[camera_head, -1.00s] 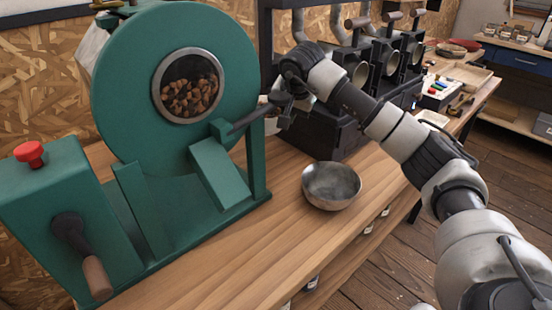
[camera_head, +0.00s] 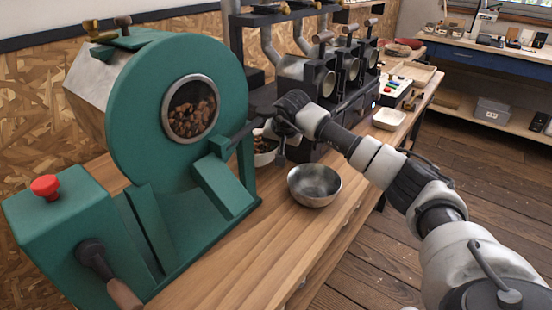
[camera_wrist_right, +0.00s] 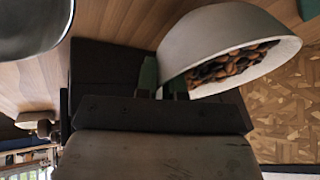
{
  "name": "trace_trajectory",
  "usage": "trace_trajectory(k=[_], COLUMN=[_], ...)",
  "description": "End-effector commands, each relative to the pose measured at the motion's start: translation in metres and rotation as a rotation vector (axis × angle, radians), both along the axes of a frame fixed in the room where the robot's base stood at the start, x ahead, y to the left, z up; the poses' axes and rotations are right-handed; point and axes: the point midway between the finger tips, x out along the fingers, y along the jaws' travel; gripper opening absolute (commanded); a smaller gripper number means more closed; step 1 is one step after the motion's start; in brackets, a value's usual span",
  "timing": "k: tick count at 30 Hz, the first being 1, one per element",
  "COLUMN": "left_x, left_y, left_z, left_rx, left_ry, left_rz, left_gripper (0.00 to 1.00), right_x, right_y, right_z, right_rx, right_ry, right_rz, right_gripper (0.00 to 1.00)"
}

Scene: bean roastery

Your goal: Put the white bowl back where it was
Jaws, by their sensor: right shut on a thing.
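The white bowl (camera_head: 264,158) holds brown beans and shows beside the green roaster's chute, partly hidden by my right gripper. My right gripper (camera_head: 279,137) is shut on the bowl's rim. In the right wrist view, the white bowl (camera_wrist_right: 222,36) is tilted in the picture, with dark and brown beans inside, and its wall is between the fingertips (camera_wrist_right: 165,84). I cannot tell whether the bowl touches the counter. My left gripper is not in view.
A metal bowl (camera_head: 314,186) stands on the wooden counter (camera_head: 262,246) in front. The green roaster (camera_head: 135,120) stands at left. Black machines (camera_head: 335,88) are behind. A squarish white dish (camera_head: 389,119) is farther right. The counter's front edge is clear.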

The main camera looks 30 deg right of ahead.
Motion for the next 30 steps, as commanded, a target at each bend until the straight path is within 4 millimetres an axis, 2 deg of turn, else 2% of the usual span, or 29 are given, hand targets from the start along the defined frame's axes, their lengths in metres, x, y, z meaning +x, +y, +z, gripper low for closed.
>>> trace_trajectory(k=[9, 20, 21, 26, 30], left_x=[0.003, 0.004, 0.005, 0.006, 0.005], left_y=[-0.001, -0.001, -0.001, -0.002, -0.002], left_z=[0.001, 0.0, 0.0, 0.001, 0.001], left_rx=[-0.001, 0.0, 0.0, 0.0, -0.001], left_ry=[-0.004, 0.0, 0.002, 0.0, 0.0], left_rz=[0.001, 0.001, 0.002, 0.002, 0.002], left_gripper=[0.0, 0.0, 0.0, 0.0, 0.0], right_x=[0.0, 0.0, 0.0, 0.0, 0.0], right_y=[0.0, 0.0, 0.0, 0.0, 0.0], right_z=[-0.036, -0.038, -0.039, -0.039, -0.039], right_rx=[0.001, 0.0, -0.001, -0.001, -0.001], right_ry=[-0.001, -0.001, 0.001, 0.001, 0.001], right_rz=[-0.001, -0.001, 0.0, 0.0, 0.0], right_gripper=[0.0, 0.0, 0.1, 0.34, 0.34])
